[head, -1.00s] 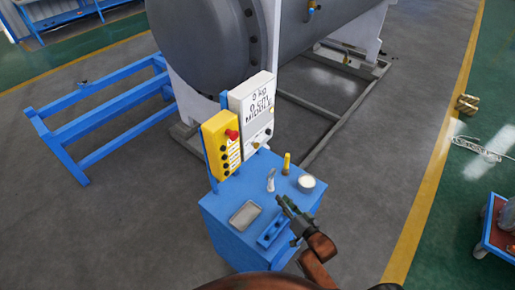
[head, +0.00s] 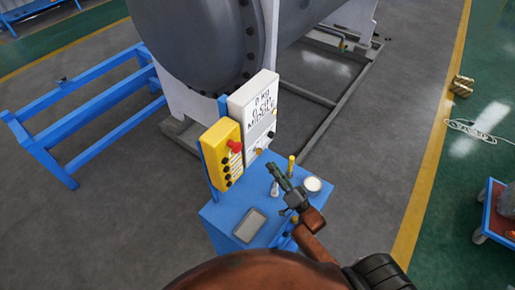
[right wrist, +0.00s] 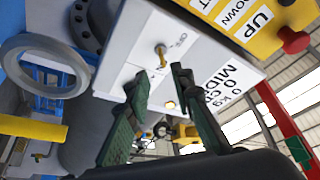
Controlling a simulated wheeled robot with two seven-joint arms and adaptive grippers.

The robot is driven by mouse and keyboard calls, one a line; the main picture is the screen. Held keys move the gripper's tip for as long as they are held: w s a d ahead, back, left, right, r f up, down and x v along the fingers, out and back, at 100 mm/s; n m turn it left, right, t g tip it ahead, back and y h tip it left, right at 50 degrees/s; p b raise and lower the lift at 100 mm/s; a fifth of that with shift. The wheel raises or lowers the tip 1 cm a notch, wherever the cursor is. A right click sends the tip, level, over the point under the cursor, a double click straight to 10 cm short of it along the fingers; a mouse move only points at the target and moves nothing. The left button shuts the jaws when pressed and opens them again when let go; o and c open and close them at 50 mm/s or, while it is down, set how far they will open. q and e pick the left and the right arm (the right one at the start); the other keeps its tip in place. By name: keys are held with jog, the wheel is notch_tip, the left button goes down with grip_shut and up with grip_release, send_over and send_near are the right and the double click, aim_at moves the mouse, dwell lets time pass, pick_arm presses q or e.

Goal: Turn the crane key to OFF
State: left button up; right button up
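The white crane box (head: 254,108) stands upright on the blue cabinet, with black display text on its face. A small brass key (head: 258,151) sits low on this face; it shows larger in the right wrist view (right wrist: 161,55), beside a small OFF marking. A second round brass-coloured fitting (right wrist: 171,104) is on the same face. My right gripper (head: 273,168) points at the lower part of the box. In the right wrist view its two green fingers (right wrist: 157,83) are apart and empty, with the key just beyond the tips. My left gripper is out of view.
A yellow control box (head: 222,155) with a red button adjoins the white box. The blue cabinet (head: 218,214) carries a grey tray (head: 250,225), a white round container (head: 312,184) and a yellow-topped item (head: 291,164). A blue frame (head: 95,95) stands left.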

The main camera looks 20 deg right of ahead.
aim_at(258, 151)
jog(key=p+x, duration=0.1)
jog(key=x, duration=0.6)
jog(key=shift+w+a+p, duration=0.25)
jog(key=shift+a+p, duration=0.05)
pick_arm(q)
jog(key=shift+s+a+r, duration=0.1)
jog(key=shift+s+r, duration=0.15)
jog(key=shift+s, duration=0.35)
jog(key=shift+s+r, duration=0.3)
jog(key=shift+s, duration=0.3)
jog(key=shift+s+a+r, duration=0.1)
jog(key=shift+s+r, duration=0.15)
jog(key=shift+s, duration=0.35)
pick_arm(e)
grip_shut()
